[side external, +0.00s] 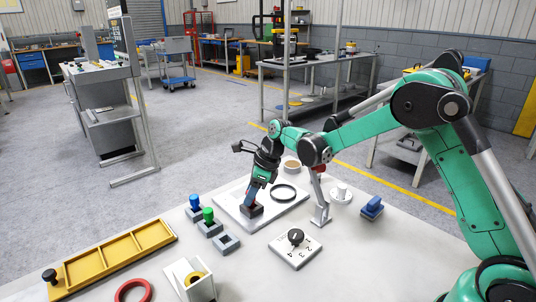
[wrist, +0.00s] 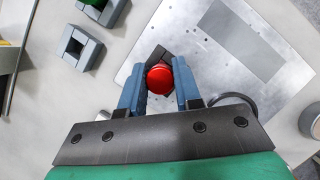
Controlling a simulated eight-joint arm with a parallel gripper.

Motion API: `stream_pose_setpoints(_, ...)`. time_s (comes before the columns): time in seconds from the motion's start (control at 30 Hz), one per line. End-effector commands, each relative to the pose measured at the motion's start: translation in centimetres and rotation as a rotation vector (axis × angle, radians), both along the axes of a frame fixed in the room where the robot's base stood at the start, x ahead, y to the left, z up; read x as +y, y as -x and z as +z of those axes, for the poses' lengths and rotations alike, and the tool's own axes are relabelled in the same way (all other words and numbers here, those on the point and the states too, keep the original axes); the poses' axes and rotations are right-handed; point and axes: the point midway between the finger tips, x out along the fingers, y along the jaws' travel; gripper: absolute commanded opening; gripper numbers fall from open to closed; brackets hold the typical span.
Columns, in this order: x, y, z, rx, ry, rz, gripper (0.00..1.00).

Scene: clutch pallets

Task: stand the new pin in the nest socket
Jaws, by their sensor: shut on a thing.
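A red pin (wrist: 159,78) is between the blue fingers of my gripper (wrist: 160,88) in the wrist view; its round top faces the camera. The gripper is shut on it. Behind the pin, a dark block (wrist: 158,53), seemingly the nest socket, lies on the metal plate and is partly hidden by pin and fingers. In the side view my gripper (side external: 252,202) points down right at the dark block (side external: 252,212) on the plate (side external: 228,203). I cannot tell how far the pin is inside it.
Left of the plate stand a blue pin (side external: 195,201) and a green pin (side external: 208,215) in grey blocks, beside an empty grey block (side external: 226,244). A dial box (side external: 296,245) and a yellow tray (side external: 112,254) are nearby.

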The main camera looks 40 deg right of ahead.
Motion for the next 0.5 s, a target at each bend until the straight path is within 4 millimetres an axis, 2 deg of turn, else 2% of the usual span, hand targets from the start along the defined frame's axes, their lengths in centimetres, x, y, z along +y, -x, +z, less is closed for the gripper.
stream_pose_setpoints(0.03, 0.0, 0.0, -0.17, 0.0, 0.0, 0.0, 0.0)
stream_pose_setpoints(0.07, 0.0, 0.0, -0.16, 0.0, 0.0, 0.0, 0.34)
stream_pose_setpoints(0.1, 0.0, 0.0, -0.14, 0.0, 0.0, 0.0, 0.46)
stream_pose_setpoints(0.17, 0.0, 0.0, -0.14, 0.0, 0.0, 0.0, 0.6)
stream_pose_setpoints(0.5, 0.0, 0.0, 0.13, 0.0, 0.0, 0.0, 0.6)
